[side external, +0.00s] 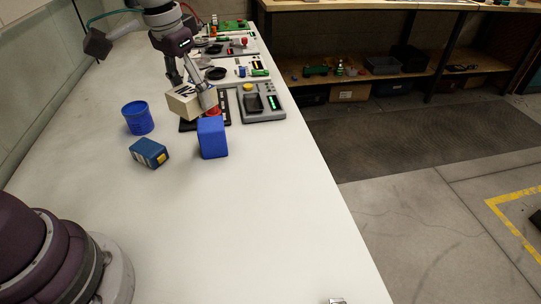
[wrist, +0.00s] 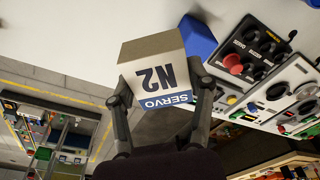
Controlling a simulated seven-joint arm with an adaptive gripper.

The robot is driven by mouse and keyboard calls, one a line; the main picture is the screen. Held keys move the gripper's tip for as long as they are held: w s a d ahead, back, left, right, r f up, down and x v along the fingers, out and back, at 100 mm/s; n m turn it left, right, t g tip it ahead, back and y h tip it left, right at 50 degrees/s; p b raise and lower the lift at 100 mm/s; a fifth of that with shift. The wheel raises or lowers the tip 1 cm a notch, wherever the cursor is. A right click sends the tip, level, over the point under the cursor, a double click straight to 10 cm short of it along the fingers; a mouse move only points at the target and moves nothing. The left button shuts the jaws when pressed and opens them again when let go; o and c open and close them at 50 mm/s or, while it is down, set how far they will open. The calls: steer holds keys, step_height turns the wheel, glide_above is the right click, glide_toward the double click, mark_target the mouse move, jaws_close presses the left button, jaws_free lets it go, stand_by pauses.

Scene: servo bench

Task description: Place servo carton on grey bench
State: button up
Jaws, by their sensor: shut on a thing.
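The carton appears held above the bench, near the control panels. The long pale grey bench (side external: 220,220) runs through the side external view, with a wide bare part towards the front.
A blue block (side external: 212,138) stands just in front of the carton. A blue round tub (side external: 138,117) and a dark blue box with a yellow patch (side external: 149,153) stand to the left. A control panel (side external: 262,103) lies near the bench's right edge, with several more panels behind.

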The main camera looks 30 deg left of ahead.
steer(key=d+f+m+h, duration=0.1)
steer(key=d+f+m, duration=0.3)
steer(key=d+m, duration=0.65)
steer(key=m+g, duration=0.2)
steer(key=m, duration=0.6)
glide_above(286, 240)
step_height(286, 240, down, 3)
steer(key=shift+h, duration=0.4)
steer(key=f, duration=0.9)
steer(key=shift+a+f, duration=0.2)
steer(key=shift+f, duration=0.1)
steer(key=shift+f, duration=0.15)
steer(key=o, duration=1.2)
steer(key=shift+c, duration=0.2)
